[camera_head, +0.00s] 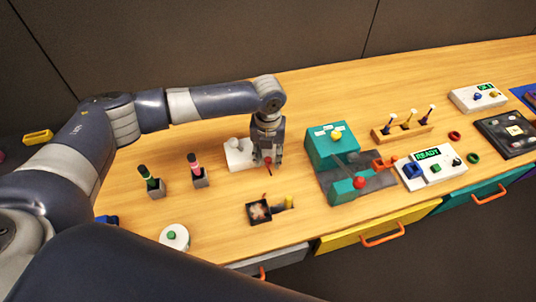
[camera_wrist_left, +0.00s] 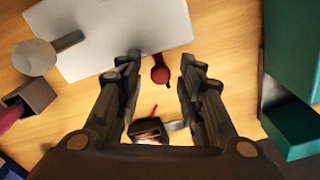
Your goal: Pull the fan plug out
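I cannot tell for sure which piece is the fan plug. A small red piece with a round end and short stem (camera_wrist_left: 160,72) lies at the edge of a white plate (camera_wrist_left: 112,35). My left gripper (camera_wrist_left: 160,66) is open and points down, with the red piece showing between its spread fingertips. No contact is visible. In the head view the left gripper (camera_head: 268,158) hangs beside the white plate (camera_head: 238,162). A dark open box (camera_head: 258,211) with a yellow piece (camera_head: 289,203) beside it sits nearer the table's front edge. My right gripper is not in view.
A teal machine (camera_head: 331,147) with a red ball lever (camera_head: 358,183) stands close on the right. A white READY panel (camera_head: 428,169) is farther right. Green-topped (camera_head: 149,180) and pink-topped (camera_head: 196,170) tools stand in holders at left. Bare table lies behind the gripper.

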